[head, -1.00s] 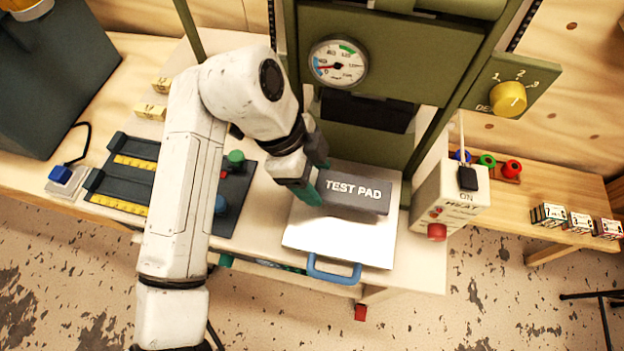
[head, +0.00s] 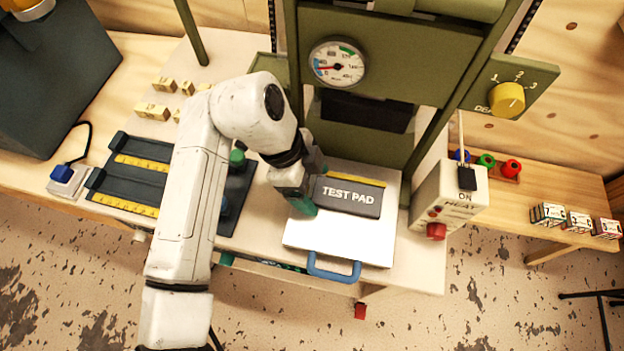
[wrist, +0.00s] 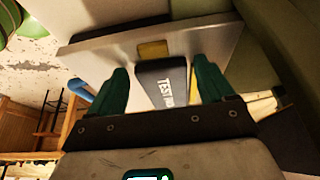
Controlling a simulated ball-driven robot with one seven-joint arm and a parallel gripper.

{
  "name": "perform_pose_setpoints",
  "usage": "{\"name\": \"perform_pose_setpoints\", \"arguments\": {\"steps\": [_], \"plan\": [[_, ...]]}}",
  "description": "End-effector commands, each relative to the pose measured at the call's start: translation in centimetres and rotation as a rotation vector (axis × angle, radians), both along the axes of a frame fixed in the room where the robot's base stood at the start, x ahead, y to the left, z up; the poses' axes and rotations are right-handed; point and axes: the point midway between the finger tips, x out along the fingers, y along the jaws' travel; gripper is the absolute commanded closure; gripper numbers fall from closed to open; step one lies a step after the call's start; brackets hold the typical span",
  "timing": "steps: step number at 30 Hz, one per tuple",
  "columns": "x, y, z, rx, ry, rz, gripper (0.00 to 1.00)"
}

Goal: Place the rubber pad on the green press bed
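The dark grey pad (head: 348,197), lettered TEST PAD, lies flat on the bare silver plate (head: 335,241) in front of the olive green press (head: 370,145). A yellow strip (head: 356,181) shows along its far edge. I see no separately green bed surface; the plate looks silver-white. My gripper (head: 312,190) is low at the pad's left end. In the wrist view the green fingers (wrist: 162,82) stand on either side of the pad (wrist: 163,90), with narrow gaps; they look open. The pad's underside is hidden.
A blue handle (head: 333,269) sticks out at the plate's front. A heat control box (head: 448,198) stands close to the right. A dark ruler fixture (head: 125,180) and yellow blocks (head: 153,111) lie left. The plate's front part is clear.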

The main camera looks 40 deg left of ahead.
Motion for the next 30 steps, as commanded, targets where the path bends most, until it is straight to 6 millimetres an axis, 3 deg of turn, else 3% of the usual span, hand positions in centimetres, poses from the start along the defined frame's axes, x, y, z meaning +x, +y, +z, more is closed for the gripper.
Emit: {"name": "perform_pose_setpoints", "arguments": {"steps": [13, 30], "plan": [[-0.1, 0.3, 0.9, 0.003, -0.001, 0.001, 0.11], [-2.1, 3.6, 10.3, 0.003, -0.001, 0.001, 0.11]]}}
